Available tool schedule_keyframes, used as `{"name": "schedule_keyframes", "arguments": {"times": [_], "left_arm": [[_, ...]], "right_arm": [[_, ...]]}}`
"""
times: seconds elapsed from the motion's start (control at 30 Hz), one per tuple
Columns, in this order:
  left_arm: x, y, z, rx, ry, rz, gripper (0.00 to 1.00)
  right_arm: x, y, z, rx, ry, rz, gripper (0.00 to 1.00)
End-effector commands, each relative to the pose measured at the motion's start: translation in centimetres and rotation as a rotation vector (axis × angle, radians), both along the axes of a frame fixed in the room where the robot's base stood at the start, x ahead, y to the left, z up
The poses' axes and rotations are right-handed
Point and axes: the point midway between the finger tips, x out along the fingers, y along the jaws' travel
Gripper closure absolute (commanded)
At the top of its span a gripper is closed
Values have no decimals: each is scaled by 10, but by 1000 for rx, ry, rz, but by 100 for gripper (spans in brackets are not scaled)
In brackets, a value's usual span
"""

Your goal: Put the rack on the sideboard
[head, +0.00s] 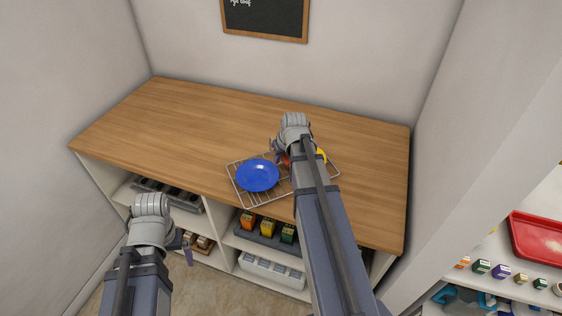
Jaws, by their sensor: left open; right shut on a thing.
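The wire rack (235,177) is over the front part of the wooden sideboard top (200,125), close to its front edge. I cannot tell whether it rests on the wood or hovers just above. A blue plate (258,175) lies on its left part. Something yellow (321,156) and something red show on its right part, mostly hidden by my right arm. My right gripper (284,153) is at the rack, shut on it, its fingertips partly hidden by the wrist. My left gripper (186,248) is open and empty, low in front of the sideboard shelves.
The back and left of the sideboard top are clear. Shelves below hold a dark tray (165,194), several colourful cartons (267,228) and a white container (272,271). A wall stands right of the sideboard. Beyond it, another shelf unit holds a red tray (540,238) and small items.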

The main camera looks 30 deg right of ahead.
Motion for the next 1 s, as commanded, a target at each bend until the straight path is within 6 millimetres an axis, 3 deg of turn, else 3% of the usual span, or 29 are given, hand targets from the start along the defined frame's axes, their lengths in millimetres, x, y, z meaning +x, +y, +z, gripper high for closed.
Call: {"name": "schedule_keyframes", "arguments": {"times": [0.3,0.33,0.57,1.0], "left_arm": [[0,0,-3,0,0,0,0],[0,0,-1,0,0,0,0],[0,0,-1,0,0,0,0],[0,0,5,0,0,0,0]], "right_arm": [[0,0,-2,0,-1,0,100],[0,0,-1,0,0,0,77],[0,0,-1,0,0,0,52],[-1,0,5,0,0,0,51]]}}
